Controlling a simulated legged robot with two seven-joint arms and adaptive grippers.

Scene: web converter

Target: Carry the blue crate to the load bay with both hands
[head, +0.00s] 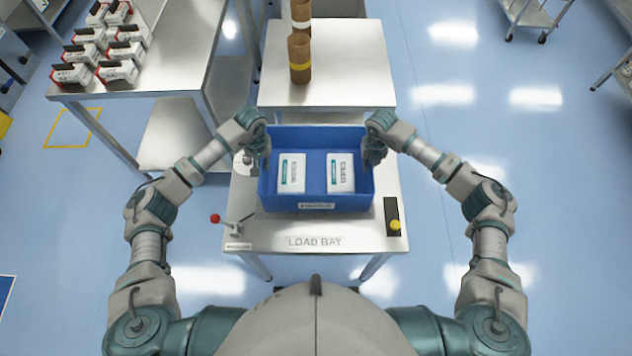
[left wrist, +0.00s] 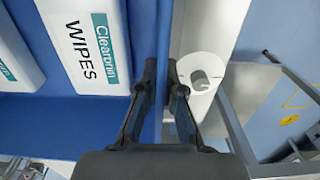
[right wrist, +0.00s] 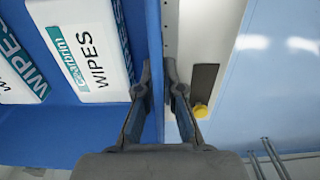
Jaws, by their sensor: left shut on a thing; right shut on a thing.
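The blue crate (head: 317,206) is over the steel table marked LOAD BAY (head: 386,240), with two white wipes packs (head: 291,173) (head: 341,173) inside. I cannot tell whether its base touches the table. My left gripper (head: 265,155) is shut on the crate's left wall; the left wrist view shows its fingers (left wrist: 163,75) on either side of the blue wall. My right gripper (head: 370,155) is shut on the right wall, and the right wrist view shows its fingers (right wrist: 161,75) on both sides of that wall. The crate looks level.
A red-knobbed lever (head: 216,219) is at the table's left front, and a yellow button on a dark plate (head: 394,224) at the right. Behind stands a steel table with brown rolls (head: 299,60). A steel table at left holds several white boxes (head: 100,50).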

